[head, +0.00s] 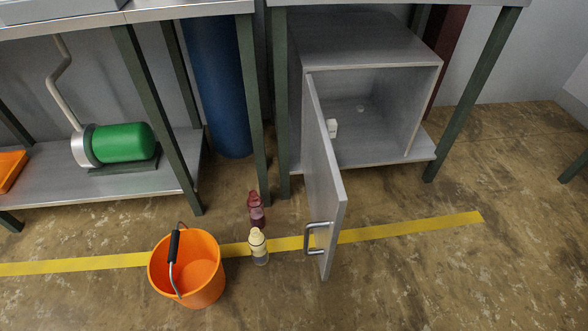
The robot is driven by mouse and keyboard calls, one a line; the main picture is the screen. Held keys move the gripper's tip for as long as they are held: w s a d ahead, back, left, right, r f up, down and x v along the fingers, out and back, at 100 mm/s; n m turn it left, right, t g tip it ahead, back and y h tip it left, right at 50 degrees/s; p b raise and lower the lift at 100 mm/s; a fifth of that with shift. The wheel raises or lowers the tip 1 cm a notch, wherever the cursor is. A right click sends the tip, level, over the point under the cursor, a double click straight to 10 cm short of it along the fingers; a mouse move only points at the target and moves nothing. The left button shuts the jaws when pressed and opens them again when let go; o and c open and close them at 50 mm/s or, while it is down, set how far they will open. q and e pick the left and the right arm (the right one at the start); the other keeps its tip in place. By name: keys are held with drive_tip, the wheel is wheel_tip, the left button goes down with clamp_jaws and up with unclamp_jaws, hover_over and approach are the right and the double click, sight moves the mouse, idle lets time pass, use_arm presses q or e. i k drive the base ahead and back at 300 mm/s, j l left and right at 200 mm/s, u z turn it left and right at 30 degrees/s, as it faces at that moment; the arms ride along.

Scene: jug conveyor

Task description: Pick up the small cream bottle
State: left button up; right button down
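The small cream bottle (258,247) stands upright on the floor in the head view, on or right beside the yellow floor line. It has a cream upper part and a greyish lower part. It is between the orange bucket and the open cabinet door, apart from both. A dark red bottle (256,209) stands a little behind it. Neither of my grippers shows in this view.
An orange bucket (208,270) with a dark-gripped handle stands left of the bottle. An open grey cabinet door (326,180) with a metal handle juts out on the right. Workbench legs stand behind. The floor (420,285) at the front right is clear.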

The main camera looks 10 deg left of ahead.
sight(256, 240)
drive_tip(key=k+j+u, duration=0.1)
drive_tip(key=u, duration=0.3)
drive_tip(key=j+u, duration=0.45)
drive_tip(key=u, duration=0.3)
drive_tip(key=k, duration=0.05)
